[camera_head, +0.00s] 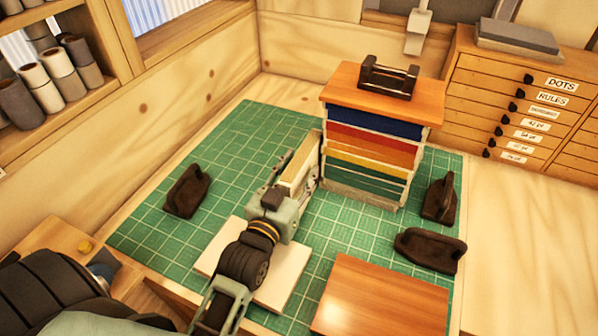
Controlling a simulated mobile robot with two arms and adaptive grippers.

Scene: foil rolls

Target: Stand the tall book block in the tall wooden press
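The tall wooden press (338,88) stands at the back of the green mat, with an orange-brown top board and a dark handle (388,76) on it. Blue, red, orange, yellow and green layers show stacked under its top. My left gripper (304,163) is just left of the press, its fingers on either side of a pale cream block (299,169), which looks like the tall book block. The block stands on edge close beside the press; whether they touch is hard to tell. The block's lower part is hidden by the gripper. My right gripper is not in view.
Dark brown weights lie on the green mat (237,140): one at left (187,191), two at right (440,198), (430,250). A pale board (287,272) lies under my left arm. A brown wooden board (385,300) is in front. A drawer cabinet (480,75) stands back right.

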